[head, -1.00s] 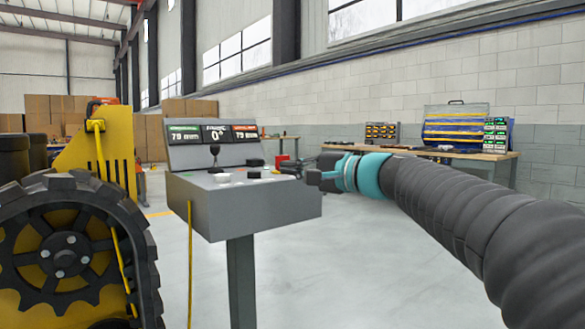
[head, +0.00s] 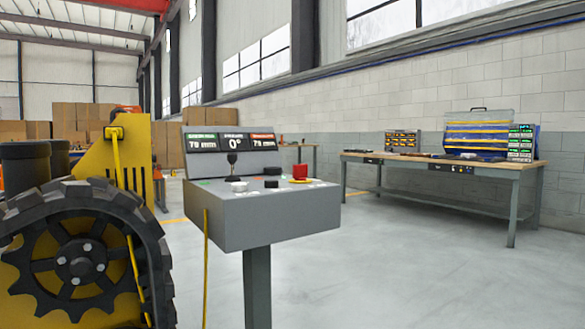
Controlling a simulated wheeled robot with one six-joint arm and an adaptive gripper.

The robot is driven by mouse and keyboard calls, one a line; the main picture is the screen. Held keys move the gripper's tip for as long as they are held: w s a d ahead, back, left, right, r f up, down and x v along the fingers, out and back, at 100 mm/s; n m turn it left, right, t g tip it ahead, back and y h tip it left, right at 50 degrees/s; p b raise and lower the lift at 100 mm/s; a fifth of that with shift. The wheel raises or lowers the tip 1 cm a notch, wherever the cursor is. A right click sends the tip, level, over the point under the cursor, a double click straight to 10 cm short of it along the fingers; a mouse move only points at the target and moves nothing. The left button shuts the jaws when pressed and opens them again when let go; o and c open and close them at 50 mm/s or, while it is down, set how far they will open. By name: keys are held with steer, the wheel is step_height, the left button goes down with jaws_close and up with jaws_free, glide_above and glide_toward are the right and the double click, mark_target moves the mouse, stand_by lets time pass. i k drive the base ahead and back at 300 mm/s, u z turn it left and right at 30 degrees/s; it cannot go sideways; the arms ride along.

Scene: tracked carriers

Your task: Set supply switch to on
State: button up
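A grey control console (head: 260,217) stands on a single post near the middle of the head view. Its sloped top carries a black joystick (head: 232,163), a white knob (head: 239,186), two black knobs, one nearer (head: 271,184) and one farther back (head: 272,171), and a red button (head: 300,172) on a yellow base at the right. I cannot tell which control is the supply switch or how it is set. The labels are too small to read. My gripper and arm are out of view.
Screens (head: 233,142) stand at the console's back. A yellow tracked carrier (head: 85,250) stands close on the left, with a yellow cable (head: 206,265) hanging between it and the console post. A workbench (head: 440,165) stands at the right wall. The floor at right is clear.

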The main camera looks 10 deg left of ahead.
mark_target(300, 171)
steer(key=u, duration=0.4)
steer(key=i, duration=1)
steer(key=z, duration=0.05)
